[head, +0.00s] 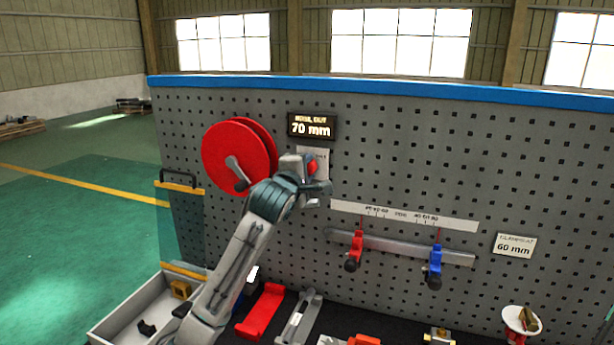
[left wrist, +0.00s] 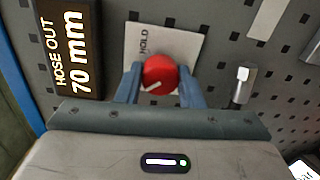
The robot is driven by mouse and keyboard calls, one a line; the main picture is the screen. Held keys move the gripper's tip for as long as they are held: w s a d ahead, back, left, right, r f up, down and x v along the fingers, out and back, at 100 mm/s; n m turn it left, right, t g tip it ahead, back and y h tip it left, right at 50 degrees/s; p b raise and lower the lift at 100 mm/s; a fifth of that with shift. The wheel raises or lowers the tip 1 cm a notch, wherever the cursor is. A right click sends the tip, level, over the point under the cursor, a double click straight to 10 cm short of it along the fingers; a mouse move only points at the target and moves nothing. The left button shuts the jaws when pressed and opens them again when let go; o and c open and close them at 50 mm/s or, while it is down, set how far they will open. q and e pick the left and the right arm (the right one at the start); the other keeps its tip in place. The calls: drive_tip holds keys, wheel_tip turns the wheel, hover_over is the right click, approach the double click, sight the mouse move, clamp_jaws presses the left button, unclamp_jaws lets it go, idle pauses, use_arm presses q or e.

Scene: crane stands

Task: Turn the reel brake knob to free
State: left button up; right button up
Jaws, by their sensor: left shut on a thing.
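The reel brake knob is a round red knob (left wrist: 159,74) with a white pointer mark, on a pale plate (left wrist: 190,42) that reads HOLD in the left wrist view. In the head view a bit of the knob (head: 312,167) shows beside my gripper. My left gripper (left wrist: 159,82) is shut on the knob, one blue-grey finger on each side. In the left wrist view the white mark points toward the lower left. The other label on the plate is hidden. The red hose reel (head: 225,155) with a grey crank is on the pegboard left of my gripper. My right gripper is not in view.
A display (head: 311,126) reads HOSE OUT 70 mm above the knob. A rail (head: 400,247) with a red clamp (head: 355,248) and a blue clamp (head: 435,266) is at the right. A grey tray (head: 120,322) stands below left. The board's upper right is clear.

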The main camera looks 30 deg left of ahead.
use_arm(q)
drive_tip(key=shift+f+n, duration=0.1)
drive_tip(key=shift+n, duration=0.3)
drive_tip(key=o, duration=1)
drive_tip(key=shift+s, duration=0.1)
drive_tip(key=b+v, duration=0.4)
drive_tip(key=v, duration=0.6)
drive_tip(key=shift+s+b, duration=0.3)
drive_tip(key=shift+s, duration=0.05)
drive_tip(key=shift+f, duration=0.1)
